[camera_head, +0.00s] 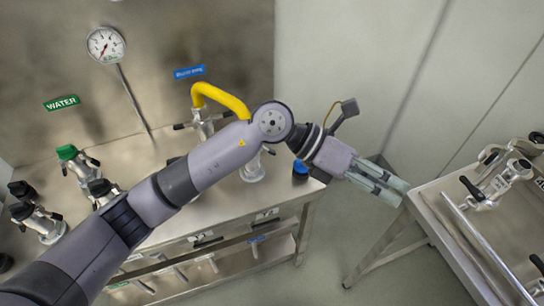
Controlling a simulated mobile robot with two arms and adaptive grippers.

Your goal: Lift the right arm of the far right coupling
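On the steel bench at left, the rightmost coupling (253,172) is mostly hidden behind my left arm; its lower body shows, and I cannot make out its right arm clearly. A blue cap (300,168) is at the bench's right end, partly hidden by my arm. To its left, a coupling (203,122) carries a bent yellow hose (222,97) and has black arms on both sides. My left gripper (403,194) is over the floor, right of the bench, with nothing seen between its fingers. Its finger gap is unclear at this angle. My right gripper is not in view.
More couplings stand at left, one with a green cap (67,152), others with black caps (22,190). A gauge (105,45) is on the back panel. At right, a steel table (440,236) holds a metal fitting (490,190) with black levers. Floor lies between both.

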